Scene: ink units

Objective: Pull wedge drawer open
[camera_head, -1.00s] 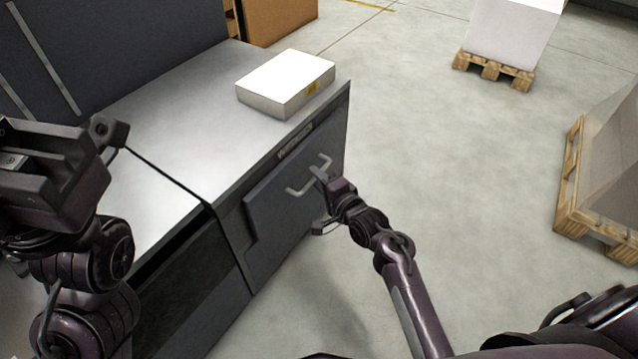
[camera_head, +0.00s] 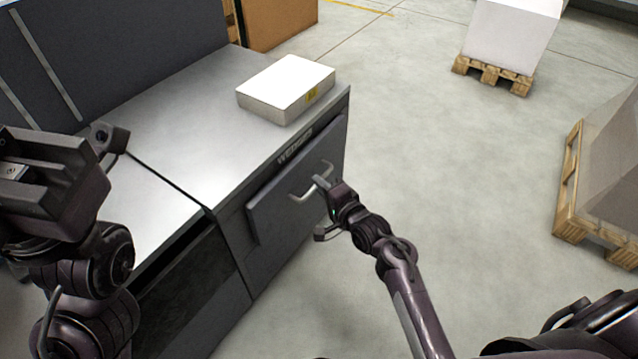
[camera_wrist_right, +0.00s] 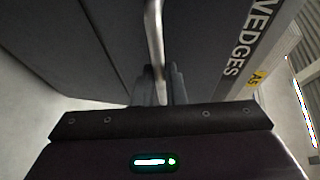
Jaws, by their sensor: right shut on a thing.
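The wedge drawer (camera_head: 278,213) is a dark grey front in the right part of the cabinet. Its front stands out from the cabinet face. Its pale bar handle (camera_head: 304,194) also shows in the right wrist view (camera_wrist_right: 154,38), running between the fingers. My right gripper (camera_head: 324,182) is shut on the handle; in the right wrist view its fingers (camera_wrist_right: 159,86) close around the bar. A label strip reading WEDGES (camera_wrist_right: 247,48) is on the cabinet beside the drawer. My left gripper (camera_head: 50,178) is raised at the left, away from the drawer; its fingers are not clear.
A white box (camera_head: 286,88) lies on the grey cabinet top (camera_head: 175,125). A dark open gap (camera_head: 175,250) shows at the cabinet's left section. Wooden pallets with loads (camera_head: 495,76) (camera_head: 570,190) stand at the right. The floor (camera_head: 440,140) between is clear.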

